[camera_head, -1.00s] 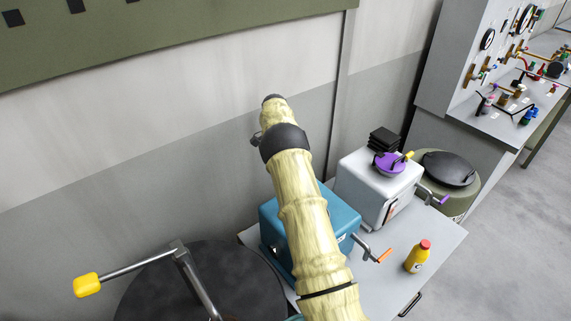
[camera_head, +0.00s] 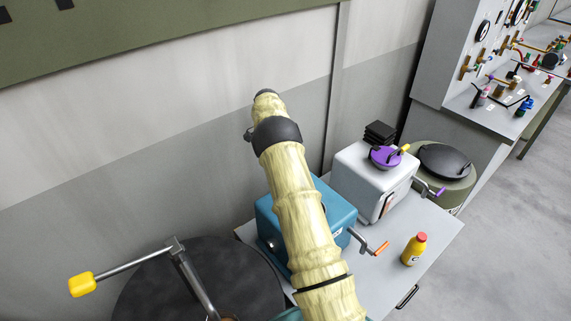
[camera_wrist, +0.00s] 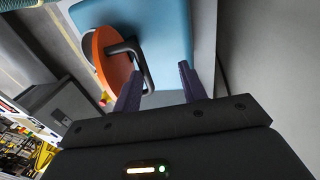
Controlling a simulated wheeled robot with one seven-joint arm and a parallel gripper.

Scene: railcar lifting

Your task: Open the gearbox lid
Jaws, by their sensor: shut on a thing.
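The blue gearbox (camera_head: 338,206) stands on the grey bench, partly hidden behind my arm in the head view. Its blue top also shows in the wrist view (camera_wrist: 172,22). A round orange lid (camera_wrist: 105,62) with a dark bent handle (camera_wrist: 148,68) is at the left edge of the blue top in the wrist view. It looks tilted to the blue top. My gripper (camera_wrist: 159,72) has its two purple fingers on either side of the handle and is shut on it. In the head view my gripper and the lid are hidden by my arm.
A white box (camera_head: 352,172) with a purple lid (camera_head: 386,158) stands right of the gearbox. A yellow bottle (camera_head: 413,250) and an orange-handled crank (camera_head: 376,249) are at the front. A dark drum (camera_head: 150,300) with a yellow-knobbed lever (camera_head: 82,285) is at left. The wall is behind.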

